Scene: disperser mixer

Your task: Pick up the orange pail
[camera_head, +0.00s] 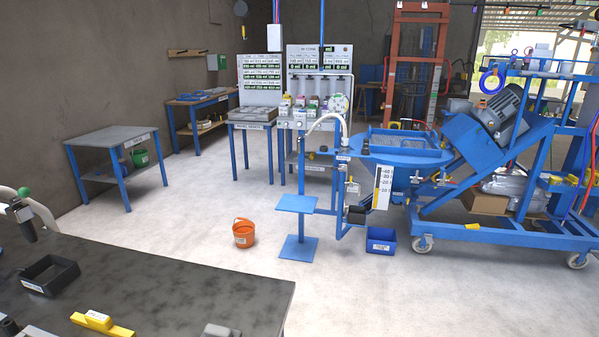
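The orange pail (244,236) stands upright on the pale concrete floor, near the middle of the picture. It has a label on its side, and its handle shows at the rim. It is left of the blue stand's base plate and apart from it. My gripper does not show in this view.
A dark worktable (180,300) fills the lower left, with a black tray (66,266) and a yellow tool (103,324) on it. A blue stand (298,248) and blue bin (381,241) are right of the pail. The floor (190,215) left of the pail is clear.

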